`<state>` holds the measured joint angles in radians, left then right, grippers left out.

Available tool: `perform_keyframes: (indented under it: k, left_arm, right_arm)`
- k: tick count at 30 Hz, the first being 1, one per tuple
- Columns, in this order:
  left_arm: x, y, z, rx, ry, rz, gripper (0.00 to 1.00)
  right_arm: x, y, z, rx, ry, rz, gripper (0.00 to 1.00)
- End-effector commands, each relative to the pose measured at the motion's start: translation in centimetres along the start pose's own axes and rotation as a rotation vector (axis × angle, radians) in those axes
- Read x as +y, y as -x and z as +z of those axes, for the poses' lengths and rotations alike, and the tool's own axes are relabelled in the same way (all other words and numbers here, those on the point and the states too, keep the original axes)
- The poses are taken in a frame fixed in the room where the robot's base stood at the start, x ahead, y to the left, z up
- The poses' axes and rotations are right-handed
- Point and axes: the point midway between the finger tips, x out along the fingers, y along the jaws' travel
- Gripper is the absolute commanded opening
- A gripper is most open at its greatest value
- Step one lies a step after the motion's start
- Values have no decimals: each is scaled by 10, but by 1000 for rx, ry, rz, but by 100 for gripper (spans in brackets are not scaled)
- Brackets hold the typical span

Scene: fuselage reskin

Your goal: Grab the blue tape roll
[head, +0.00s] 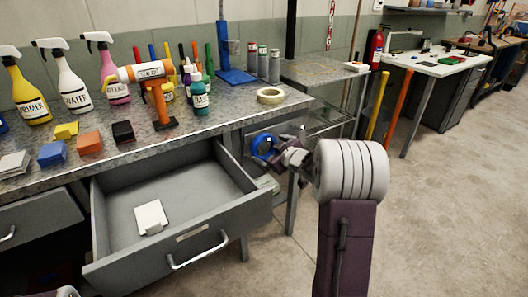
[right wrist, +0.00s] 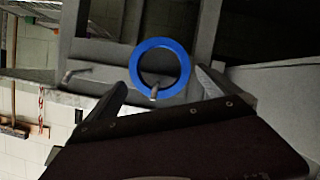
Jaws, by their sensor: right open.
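The blue tape roll (head: 256,148) is a ring at the right end of the workbench, below the top. In the right wrist view the roll (right wrist: 137,68) faces the camera, and a short metal peg (right wrist: 154,93) shows through the lower part of its hole. My right gripper (head: 273,153) is at the roll in the head view and partly covers it. In the right wrist view its fingers (right wrist: 162,80) are apart, one on each side of the roll, with no clear contact.
The open drawer (head: 250,207) with a white item (head: 151,217) juts out left of my right gripper. The workbench top (head: 215,130) holds spray bottles, an orange tool (head: 157,97) and a cream tape roll (head: 270,95). The floor at right (head: 440,220) is clear.

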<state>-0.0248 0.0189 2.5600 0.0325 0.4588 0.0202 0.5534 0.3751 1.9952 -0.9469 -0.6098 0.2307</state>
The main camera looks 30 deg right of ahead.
Motion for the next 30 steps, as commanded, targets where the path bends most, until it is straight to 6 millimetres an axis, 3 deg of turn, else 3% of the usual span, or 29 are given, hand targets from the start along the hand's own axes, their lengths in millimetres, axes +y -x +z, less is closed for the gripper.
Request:
perform_keyframes:
  k: [4, 12, 20, 26, 30]
  left_arm:
    - [0, -4, 0, 0, 0, 0, 36]
    - [0, -20, 2, 0, 0, 0, 36]
    - [0, -19, 2, 0, 0, 0, 36]
    - [0, -19, 2, 0, 0, 0, 36]
    - [0, -19, 2, 0, 0, 0, 36]
  right_arm:
    - [0, -6, 1, 1, 1, 0, 100]
    - [-1, -50, 2, 1, 1, 0, 100]
    - [0, -54, 0, 0, 0, 1, 100]
    - [0, -53, 1, 0, 0, 1, 44]
    - [0, -53, 0, 1, 0, 1, 43]
